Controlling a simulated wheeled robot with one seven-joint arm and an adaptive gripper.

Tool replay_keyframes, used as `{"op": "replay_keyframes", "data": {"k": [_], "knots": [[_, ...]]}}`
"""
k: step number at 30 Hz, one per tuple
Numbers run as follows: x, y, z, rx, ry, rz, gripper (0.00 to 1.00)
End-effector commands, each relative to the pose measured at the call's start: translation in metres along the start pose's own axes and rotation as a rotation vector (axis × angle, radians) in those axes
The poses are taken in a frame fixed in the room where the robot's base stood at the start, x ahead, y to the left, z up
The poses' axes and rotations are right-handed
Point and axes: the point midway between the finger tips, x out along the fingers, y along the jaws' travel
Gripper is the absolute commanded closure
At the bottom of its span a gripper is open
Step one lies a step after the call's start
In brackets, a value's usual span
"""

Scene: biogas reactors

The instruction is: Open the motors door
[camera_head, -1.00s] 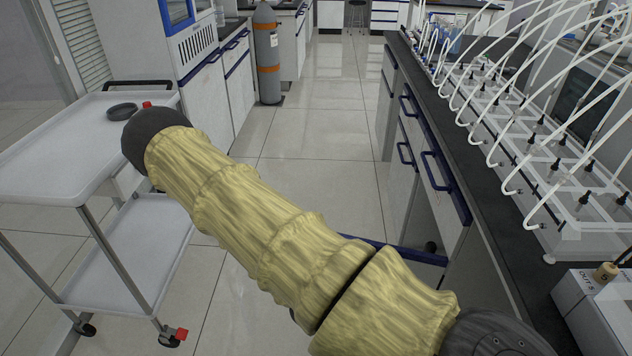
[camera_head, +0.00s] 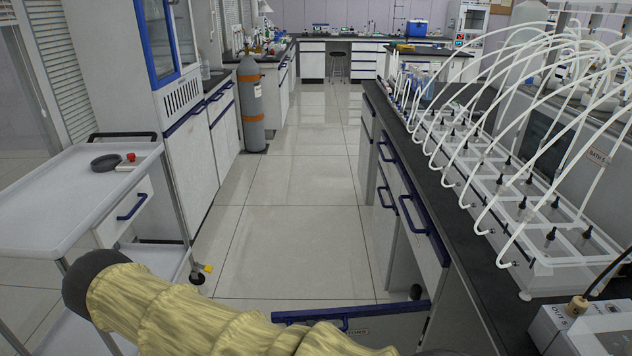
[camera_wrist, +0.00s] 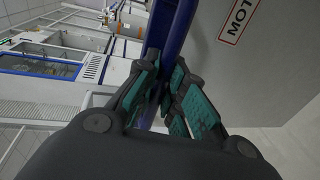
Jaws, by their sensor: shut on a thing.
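The motors door (camera_head: 385,325) stands swung out from the right-hand bench, low at the bottom of the head view. It has a blue top edge, a blue handle and a small label. In the wrist view the grey door (camera_wrist: 255,75) fills the right side, with part of a label reading "MOT" and a blue bar along it. My gripper (camera_wrist: 168,88), with teal finger pads, is shut on the blue handle (camera_wrist: 177,30). In the head view my arm covers the lower left, and the gripper is hidden. The cabinet opening (camera_head: 405,265) shows behind the door.
A white cart (camera_head: 60,190) stands on the left, close to my arm. The bench (camera_head: 470,240) on the right carries reactors (camera_head: 520,210) with white tubes. A gas cylinder (camera_head: 251,105) stands by the left cabinets. The tiled aisle (camera_head: 290,190) beyond the door is clear.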

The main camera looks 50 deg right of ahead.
Motion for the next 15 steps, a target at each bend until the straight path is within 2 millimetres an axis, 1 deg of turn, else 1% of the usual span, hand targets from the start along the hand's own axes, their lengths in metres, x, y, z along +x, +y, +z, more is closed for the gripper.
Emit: {"op": "replay_keyframes", "data": {"k": [1,11,12,14,15], "knots": [[0.0001,-0.0004,-0.0051,0.005,0.014,0.002,1.0],[0.0001,-0.0009,-0.0081,0.006,0.02,0.002,1.0],[0.0001,-0.0009,-0.0084,0.007,0.02,0.002,0.85],[0.0001,-0.0009,-0.008,0.006,0.02,0.002,0.74],[0.0001,-0.0009,-0.007,0.006,0.017,0.002,0.67]]}}
